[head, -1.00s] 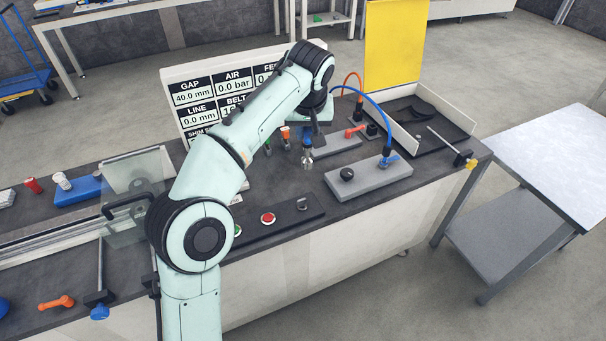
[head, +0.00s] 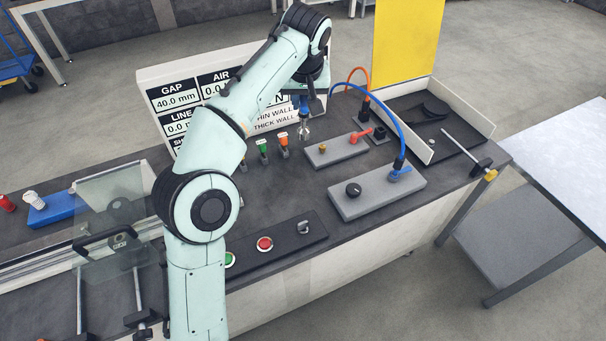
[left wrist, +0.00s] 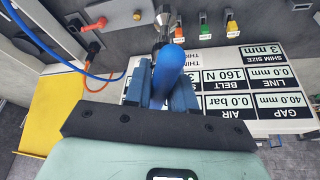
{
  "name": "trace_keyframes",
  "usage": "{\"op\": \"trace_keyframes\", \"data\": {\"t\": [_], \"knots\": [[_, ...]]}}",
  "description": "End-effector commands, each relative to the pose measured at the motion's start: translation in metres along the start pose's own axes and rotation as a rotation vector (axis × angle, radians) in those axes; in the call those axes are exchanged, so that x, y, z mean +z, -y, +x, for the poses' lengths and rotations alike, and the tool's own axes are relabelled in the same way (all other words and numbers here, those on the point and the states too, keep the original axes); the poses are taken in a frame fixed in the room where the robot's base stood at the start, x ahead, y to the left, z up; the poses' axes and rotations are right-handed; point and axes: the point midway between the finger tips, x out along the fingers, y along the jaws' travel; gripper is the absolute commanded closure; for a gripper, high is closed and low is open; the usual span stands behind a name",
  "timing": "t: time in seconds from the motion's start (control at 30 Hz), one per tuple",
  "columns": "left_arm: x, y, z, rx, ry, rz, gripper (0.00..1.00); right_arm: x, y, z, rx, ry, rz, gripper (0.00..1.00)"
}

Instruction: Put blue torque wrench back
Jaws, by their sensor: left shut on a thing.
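The blue torque wrench (head: 303,104) hangs from my left gripper (head: 306,96) in the head view, its metal end pointing down over the bench in front of the sign board. In the left wrist view the fingers of my left gripper (left wrist: 166,92) are shut on both sides of the wrench's blue handle (left wrist: 166,72), and its metal end (left wrist: 161,22) is at the top of the picture. I cannot tell how high that end is above the bench. My right gripper is not in view.
Holders with green (head: 262,146) and orange (head: 283,138) tops stand left of the wrench. The sign board (head: 160,85) is behind.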

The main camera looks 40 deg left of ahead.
Motion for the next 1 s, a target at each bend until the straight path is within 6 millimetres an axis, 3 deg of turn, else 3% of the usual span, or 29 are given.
{"op": "trace_keyframes", "data": {"t": [0.3,0.53,1.0], "knots": [[0.029,0.002,0.068,-0.005,0.004,0.001,1.0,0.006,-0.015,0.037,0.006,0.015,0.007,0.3],[0.051,0.001,0.12,-0.003,0.003,0.0,1.0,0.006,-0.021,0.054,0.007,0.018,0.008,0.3],[0.071,0.001,0.168,-0.002,0.003,0.001,1.0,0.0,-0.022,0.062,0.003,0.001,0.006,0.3]]}}
